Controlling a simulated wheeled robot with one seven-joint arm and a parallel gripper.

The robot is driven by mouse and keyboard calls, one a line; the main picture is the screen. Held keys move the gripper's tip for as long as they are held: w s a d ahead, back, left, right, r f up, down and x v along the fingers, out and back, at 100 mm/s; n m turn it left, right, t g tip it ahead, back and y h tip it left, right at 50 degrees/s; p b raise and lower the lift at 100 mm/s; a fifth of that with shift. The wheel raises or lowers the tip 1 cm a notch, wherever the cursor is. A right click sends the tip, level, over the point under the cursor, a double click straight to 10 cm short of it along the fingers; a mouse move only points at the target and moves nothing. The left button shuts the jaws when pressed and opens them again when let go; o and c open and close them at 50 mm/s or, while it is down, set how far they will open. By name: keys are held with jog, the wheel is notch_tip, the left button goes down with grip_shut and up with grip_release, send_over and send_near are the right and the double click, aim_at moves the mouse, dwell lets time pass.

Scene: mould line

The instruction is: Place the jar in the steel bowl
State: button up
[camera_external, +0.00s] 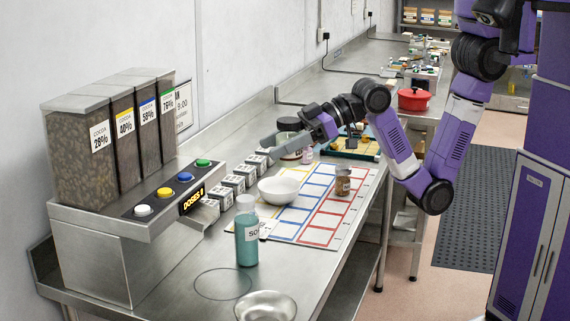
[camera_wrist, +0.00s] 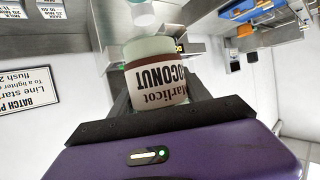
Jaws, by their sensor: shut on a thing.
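My gripper (camera_external: 285,140) is shut on the jar, over the bench behind the white bowl. The steel bowl (camera_external: 265,307) stands at the near end of the bench, cut off by the bottom edge. My gripper is well apart from it.
A cocoa dispenser (camera_external: 135,215) lines the left. A bare circle-marked patch (camera_external: 223,284) lies beside the steel bowl.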

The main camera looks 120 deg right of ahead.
jog(key=w+a+r+n+y+b, duration=0.2)
jog(key=w+a+n+y+b, duration=0.15)
jog(key=w+a, duration=0.55)
jog(key=w+a+r+n+y+b, duration=0.3)
jog(key=w+a+y, duration=0.15)
jog(key=a, duration=0.75)
notch_tip(320, 180, down, 23)
jog(key=a+g+p, duration=0.1)
jog(key=shift+w+a+r, duration=0.15)
jog(key=shift+a+r, duration=0.05)
jog(key=shift+a, duration=0.1)
jog(key=shift+f, duration=0.4)
jog(key=shift+f, duration=0.2)
